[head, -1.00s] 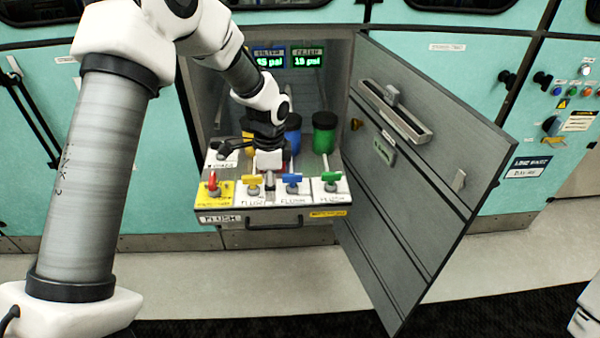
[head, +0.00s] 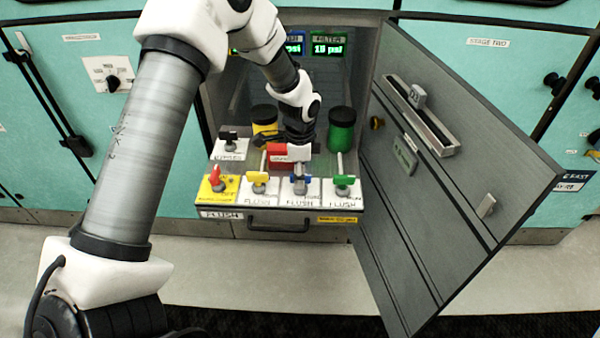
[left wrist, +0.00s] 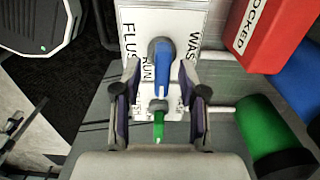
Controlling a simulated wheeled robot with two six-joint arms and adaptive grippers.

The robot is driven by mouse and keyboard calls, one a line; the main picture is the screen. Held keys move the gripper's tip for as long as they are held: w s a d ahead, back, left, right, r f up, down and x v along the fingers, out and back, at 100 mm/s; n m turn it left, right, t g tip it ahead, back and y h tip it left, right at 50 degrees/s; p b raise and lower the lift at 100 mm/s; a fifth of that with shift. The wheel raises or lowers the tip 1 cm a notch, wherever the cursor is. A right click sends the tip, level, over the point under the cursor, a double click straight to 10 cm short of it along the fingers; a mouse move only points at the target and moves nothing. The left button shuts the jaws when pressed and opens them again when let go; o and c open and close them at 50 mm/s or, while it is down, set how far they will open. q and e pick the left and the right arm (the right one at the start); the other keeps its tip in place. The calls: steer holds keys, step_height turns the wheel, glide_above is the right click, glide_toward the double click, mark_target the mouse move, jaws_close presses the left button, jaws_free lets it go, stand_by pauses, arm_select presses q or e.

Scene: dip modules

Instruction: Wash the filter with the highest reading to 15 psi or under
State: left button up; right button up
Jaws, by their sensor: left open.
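A pull-out drawer (head: 290,226) carries flush valves with a yellow handle (head: 258,177), a blue handle (head: 301,187) and a green handle (head: 344,181). My left gripper (head: 299,176) is over the blue valve. In the left wrist view its open fingers (left wrist: 160,88) stand on both sides of the blue handle (left wrist: 163,72); I cannot tell if they touch it. The green handle (left wrist: 158,125) shows nearer the palm. A green display (head: 327,46) reads about 18 psi, its digits blurred; the blue display (head: 295,43) is partly hidden by my arm. My right gripper is not in view.
A yellow canister (head: 264,120) and a green canister (head: 341,130) stand behind the valves. A red block marked LOCKED (left wrist: 265,35) sits beside the blue valve. A red handle (head: 215,179) and black handle (head: 230,137) are at left. The open cabinet door (head: 460,170) bounds the right.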

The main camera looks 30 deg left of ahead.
arm_select(q)
steer(key=c, duration=0.4)
steer(key=shift+w+f, duration=0.1)
jaws_close()
steer(key=n+p, duration=0.3)
steer(key=shift+r, duration=0.25)
steer(key=n+p, duration=0.4)
steer(key=n, duration=0.1)
steer(key=n+p, duration=0.4)
steer(key=n, duration=0.1)
steer(key=shift+n, duration=0.4)
steer(key=shift+f+n+p, duration=0.2)
steer(key=shift+n+p, duration=1.1)
steer(key=shift+n, duration=0.8)
